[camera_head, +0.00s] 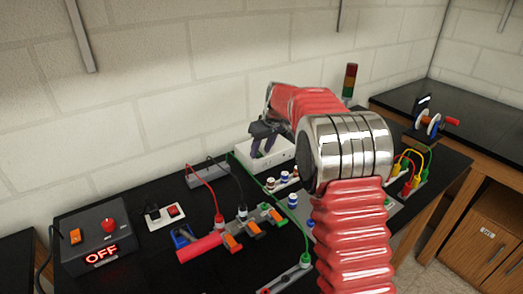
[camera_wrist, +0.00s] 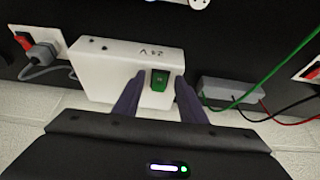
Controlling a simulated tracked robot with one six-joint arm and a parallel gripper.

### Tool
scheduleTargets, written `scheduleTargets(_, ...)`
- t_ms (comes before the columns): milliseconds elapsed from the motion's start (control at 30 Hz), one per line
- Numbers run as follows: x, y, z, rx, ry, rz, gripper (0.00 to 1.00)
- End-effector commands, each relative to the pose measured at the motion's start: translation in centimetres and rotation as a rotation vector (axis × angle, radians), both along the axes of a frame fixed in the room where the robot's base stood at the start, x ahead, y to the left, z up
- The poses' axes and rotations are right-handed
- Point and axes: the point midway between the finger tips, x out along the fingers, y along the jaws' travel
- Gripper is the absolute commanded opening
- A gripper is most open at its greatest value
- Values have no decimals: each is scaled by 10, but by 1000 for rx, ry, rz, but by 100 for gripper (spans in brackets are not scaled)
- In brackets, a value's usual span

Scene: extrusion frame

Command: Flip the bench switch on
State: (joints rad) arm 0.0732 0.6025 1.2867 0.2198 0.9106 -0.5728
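A white box (camera_wrist: 105,68) marked "24 V", upside down in the wrist view, carries a green rocker switch (camera_wrist: 159,81). The box also shows in the head view (camera_head: 281,152) near the wall. My gripper (camera_wrist: 160,75) is open, its two dark fingers on either side of the green rocker with gaps; I cannot tell whether they touch the box. In the head view my gripper (camera_head: 264,138) is above the box and hides part of it. Which switch is the bench switch is not labelled.
A dark box (camera_head: 100,236) with an orange switch (camera_head: 75,236), red knob and "OFF" display stands at the left. Red, black and green cables cross the bench. A grey block (camera_wrist: 232,93) with cables is right of the white box in the wrist view.

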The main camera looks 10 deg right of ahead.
Motion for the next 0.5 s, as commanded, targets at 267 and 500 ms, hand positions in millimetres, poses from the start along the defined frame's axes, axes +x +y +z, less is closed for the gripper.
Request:
scheduleTargets(267, 2, 1, -5, 0, -1, 0, 38)
scheduleTargets(500, 2, 1, -5, 0, -1, 0, 28)
